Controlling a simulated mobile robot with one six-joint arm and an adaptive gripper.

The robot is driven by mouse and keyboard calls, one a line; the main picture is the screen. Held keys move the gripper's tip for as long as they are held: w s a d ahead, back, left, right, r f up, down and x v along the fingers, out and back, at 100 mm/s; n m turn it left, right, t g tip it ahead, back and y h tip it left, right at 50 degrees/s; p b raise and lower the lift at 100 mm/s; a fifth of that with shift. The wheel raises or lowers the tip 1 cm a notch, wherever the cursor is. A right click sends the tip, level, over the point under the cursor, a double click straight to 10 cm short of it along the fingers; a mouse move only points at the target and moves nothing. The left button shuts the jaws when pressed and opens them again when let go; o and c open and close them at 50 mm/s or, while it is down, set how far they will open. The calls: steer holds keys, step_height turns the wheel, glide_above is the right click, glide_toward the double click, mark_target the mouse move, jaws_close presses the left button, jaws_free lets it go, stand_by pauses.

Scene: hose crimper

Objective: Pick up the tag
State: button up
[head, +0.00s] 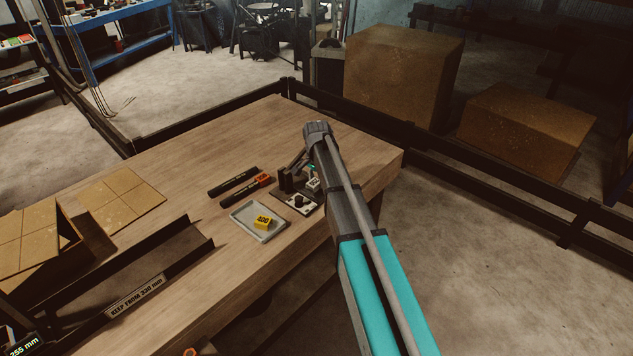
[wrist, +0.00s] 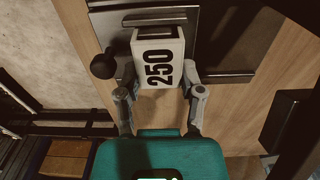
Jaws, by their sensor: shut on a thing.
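A white tag (wrist: 158,58) with the black number 250 is between the two fingers of my gripper (wrist: 158,80) in the wrist view. My gripper is shut on it, one finger at each side. The tag also shows small in the head view (head: 313,184), partly hidden by my arm, close to a plate with a dark knob (head: 299,202). I cannot tell whether the tag still touches what lies beneath it.
A yellow numbered block (head: 263,221) lies in a grey tray (head: 244,233). Two dark bars (head: 232,182) lie behind it, one with an orange block (head: 263,179) at its end. A long channel (head: 150,270) and an open cardboard box (head: 70,234) are at left. The table's back is clear.

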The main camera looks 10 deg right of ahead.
steer(key=shift+r+p, duration=1.15)
steer(key=shift+r, duration=0.15)
steer(key=s+r+p, duration=1)
steer(key=s, duration=0.4)
step_height(320, 180, down, 8)
steer(key=b, duration=0.8)
steer(key=shift+f, duration=0.15)
steer(key=shift+a, duration=0.1)
